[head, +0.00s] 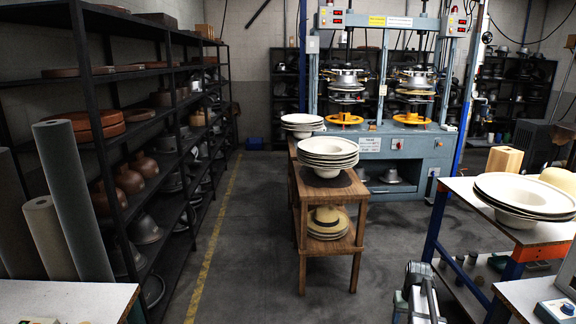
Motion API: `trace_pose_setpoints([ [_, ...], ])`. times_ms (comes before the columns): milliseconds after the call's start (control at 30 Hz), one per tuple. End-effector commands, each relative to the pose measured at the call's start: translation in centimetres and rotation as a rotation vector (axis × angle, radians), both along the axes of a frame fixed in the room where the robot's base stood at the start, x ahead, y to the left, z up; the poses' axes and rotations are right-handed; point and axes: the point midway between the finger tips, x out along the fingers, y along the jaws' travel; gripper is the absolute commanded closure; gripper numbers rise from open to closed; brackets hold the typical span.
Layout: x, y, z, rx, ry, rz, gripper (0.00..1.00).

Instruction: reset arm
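A grey and silver mechanism (418,296) rises at the bottom edge, right of centre, and looks like the end of my arm. I cannot make out two separate fingertips on it, so whether my gripper is open or shut does not show. Nothing held can be seen at it. It is in front of the wooden stand and left of the right-hand workbench, over the dark floor.
A wooden stand (307,190) bears stacked white hat forms (327,150). The blue hat press (400,140) stands behind. A right workbench (455,187) bears wide white hats (525,192). Black shelves (88,90) line the left. The floor between shelves and stand is clear.

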Motion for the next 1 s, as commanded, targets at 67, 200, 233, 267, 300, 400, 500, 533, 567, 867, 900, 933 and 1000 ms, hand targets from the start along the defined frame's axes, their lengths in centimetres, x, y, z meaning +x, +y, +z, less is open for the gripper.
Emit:
trace_pose_setpoints([
  [67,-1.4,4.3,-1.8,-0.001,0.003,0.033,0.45],
  [200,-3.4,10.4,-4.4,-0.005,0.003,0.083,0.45],
  [233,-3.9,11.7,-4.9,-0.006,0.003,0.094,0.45],
  [267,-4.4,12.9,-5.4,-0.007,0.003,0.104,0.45],
  [300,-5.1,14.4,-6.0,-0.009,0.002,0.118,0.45],
  [400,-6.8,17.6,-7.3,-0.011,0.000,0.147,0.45],
  [500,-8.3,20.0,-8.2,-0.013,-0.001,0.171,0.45],
  [533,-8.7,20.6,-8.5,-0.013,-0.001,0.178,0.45],
  [567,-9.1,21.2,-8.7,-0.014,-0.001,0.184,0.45],
  [867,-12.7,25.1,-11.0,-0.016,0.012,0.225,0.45],
  [900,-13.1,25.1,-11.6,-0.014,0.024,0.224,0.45],
  [933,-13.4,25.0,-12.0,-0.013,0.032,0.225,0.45],
  [1000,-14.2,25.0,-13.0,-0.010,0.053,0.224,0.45],
])
